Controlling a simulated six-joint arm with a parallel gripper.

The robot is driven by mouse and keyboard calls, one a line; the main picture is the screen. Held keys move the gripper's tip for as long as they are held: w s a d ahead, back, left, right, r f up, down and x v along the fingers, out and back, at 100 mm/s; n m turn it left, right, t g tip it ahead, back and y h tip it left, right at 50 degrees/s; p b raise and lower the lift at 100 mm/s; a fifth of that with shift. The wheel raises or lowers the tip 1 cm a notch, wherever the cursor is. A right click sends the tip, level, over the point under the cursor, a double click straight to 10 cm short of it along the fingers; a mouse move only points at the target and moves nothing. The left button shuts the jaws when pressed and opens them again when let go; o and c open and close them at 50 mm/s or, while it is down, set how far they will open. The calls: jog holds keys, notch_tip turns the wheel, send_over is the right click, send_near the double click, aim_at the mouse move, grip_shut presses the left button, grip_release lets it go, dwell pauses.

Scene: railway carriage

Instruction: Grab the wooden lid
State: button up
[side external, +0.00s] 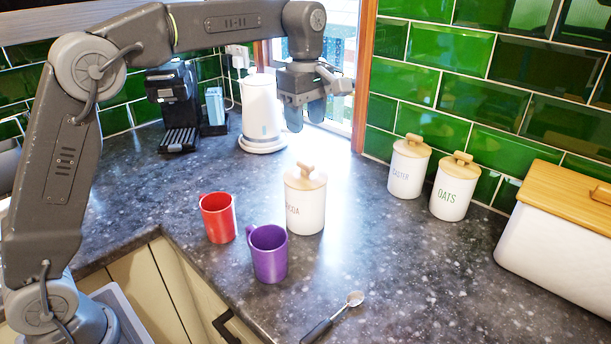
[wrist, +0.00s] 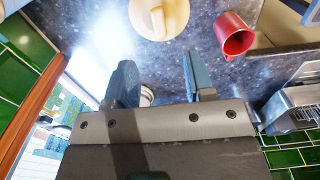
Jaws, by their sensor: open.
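A white canister (side external: 305,207) with a round wooden lid (side external: 305,178) and knob stands on the dark counter, right of the mugs; its lettering is partly hidden. Two more canisters, marked CASTER (side external: 407,172) and OATS (side external: 450,195), also have wooden lids (side external: 412,147) (side external: 459,166). My gripper (side external: 305,113) is open and empty, high above the counter near the kettle, clear of every lid. In the wrist view, a wooden lid (wrist: 160,14) shows at the top edge, beyond my fingertips (wrist: 160,78).
A red mug (side external: 217,218) and a purple mug (side external: 268,254) stand left of the middle canister. A white kettle (side external: 262,108) stands behind. A spoon (side external: 333,315) lies in front. A white bin (side external: 550,255) with a wooden top is at right.

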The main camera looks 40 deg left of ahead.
aim_at(306, 162)
notch_tip(306, 162, down, 10)
jog(key=shift+a, duration=0.1)
dwell(0.4)
jog(key=shift+c, duration=0.3)
jog(key=shift+w, duration=0.1)
grip_shut()
